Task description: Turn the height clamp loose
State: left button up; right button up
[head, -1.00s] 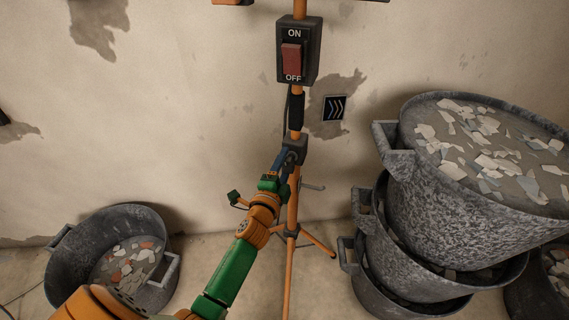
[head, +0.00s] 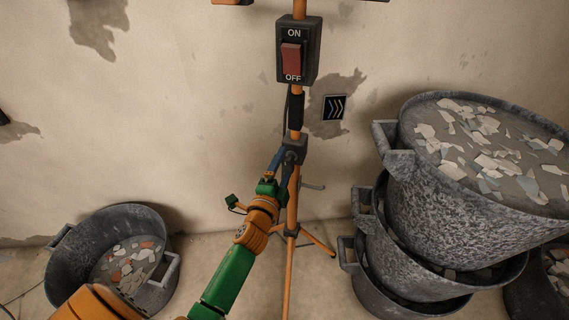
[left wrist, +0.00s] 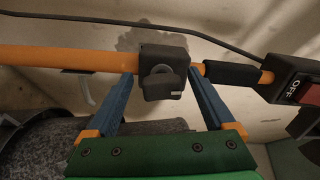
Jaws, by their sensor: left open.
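The height clamp (head: 294,150) is a dark block around the orange stand pole, below the switch box. In the left wrist view the clamp (left wrist: 163,72) shows up close, with a round knob on its near face. My left gripper (head: 282,161) is just in front of the clamp in the head view. In the left wrist view its blue fingers (left wrist: 162,84) are open, one on each side of the clamp, with nothing held. Whether a finger touches the clamp I cannot tell. My right gripper is not in view.
The switch box (head: 297,50) with a red rocker sits higher on the pole (head: 291,270), which stands on tripod legs. Stacked rubble buckets (head: 470,210) rise close on the right. The wall is behind.

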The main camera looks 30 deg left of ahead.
aim_at(283, 168)
pick_arm(q)
jog(key=v, duration=0.6)
dwell(0.3)
jog(key=s+d+f+n+g+h, duration=0.2)
jog(key=s+d+f+g, duration=0.15)
jog(key=f, duration=0.85)
jog(key=s+d+f+n+g+h, duration=0.1)
jog(key=s+d+f+n+g, duration=0.2)
jog(key=f, duration=0.8)
jog(key=s+f+n+g, duration=0.2)
jog(key=s+f+g, duration=0.2)
jog(key=s+f, duration=0.65)
jog(key=s+f+n+g, duration=0.2)
jog(key=s+f+g, duration=0.1)
jog(key=s, duration=0.7)
jog(key=s+f+n+g, duration=0.2)
jog(key=s+f+g, duration=0.1)
jog(key=s, duration=0.7)
notch_tip(283, 168, up, 15)
jog(key=p, duration=1.6)
jog(key=shift+w+a+r+h, duration=0.15)
jog(key=shift+w+a+h, duration=0.15)
jog(key=shift+w+h, duration=0.15)
